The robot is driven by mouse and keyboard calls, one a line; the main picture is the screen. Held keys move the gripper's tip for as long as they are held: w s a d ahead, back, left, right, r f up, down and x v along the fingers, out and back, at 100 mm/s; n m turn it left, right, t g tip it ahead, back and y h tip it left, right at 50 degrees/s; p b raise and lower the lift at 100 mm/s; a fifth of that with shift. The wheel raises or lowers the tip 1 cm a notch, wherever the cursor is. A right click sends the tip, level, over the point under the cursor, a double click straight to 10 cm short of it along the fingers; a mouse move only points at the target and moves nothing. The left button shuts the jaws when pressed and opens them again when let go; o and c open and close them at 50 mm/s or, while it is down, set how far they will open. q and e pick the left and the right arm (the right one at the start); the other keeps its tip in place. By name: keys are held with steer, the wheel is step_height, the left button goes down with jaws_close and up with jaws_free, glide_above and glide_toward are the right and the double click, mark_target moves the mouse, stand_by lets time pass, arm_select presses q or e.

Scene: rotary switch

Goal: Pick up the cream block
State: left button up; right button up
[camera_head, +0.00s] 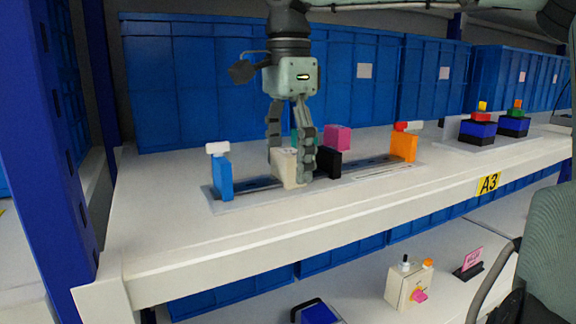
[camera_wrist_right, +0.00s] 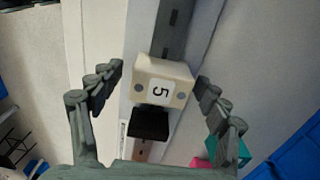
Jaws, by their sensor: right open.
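The cream block (camera_head: 288,168) stands on a grey rail plate (camera_head: 232,205) on the shelf, with a black block (camera_head: 328,162) close beside it on the right. In the right wrist view the cream block (camera_wrist_right: 160,82) carries a white label reading 5, and the black block (camera_wrist_right: 148,122) is just below it. My right gripper (camera_head: 291,168) points down, with its fingers on either side of the cream block. In the wrist view the open fingers (camera_wrist_right: 160,90) show gaps to the block on both sides. My left gripper is not in view.
A blue block (camera_head: 222,178) with a white top and an orange block (camera_head: 404,147) stand at the plate's two ends. A pink block (camera_head: 338,137) is behind. Blue crates (camera_head: 195,80) line the back. Stacked blocks (camera_head: 478,130) stand at right.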

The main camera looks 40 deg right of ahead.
mark_target(288, 151)
steer(key=c, duration=1.2)
steer(key=shift+r, duration=0.1)
steer(key=shift+c, duration=0.2)
steer(key=shift+r, duration=0.6)
step_height(288, 151, up, 2)
steer(key=shift+r, duration=0.15)
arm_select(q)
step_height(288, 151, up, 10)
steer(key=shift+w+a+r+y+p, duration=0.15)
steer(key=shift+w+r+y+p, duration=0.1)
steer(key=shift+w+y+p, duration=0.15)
arm_select(e)
steer(key=s+a+r, duration=0.1)
steer(key=s+a, duration=0.1)
steer(key=s, duration=0.6)
steer(key=s+a+r, duration=0.2)
steer(key=s+a, duration=0.1)
steer(key=s, duration=0.6)
steer(key=shift+a+r, duration=0.2)
steer(key=shift+a, duration=0.05)
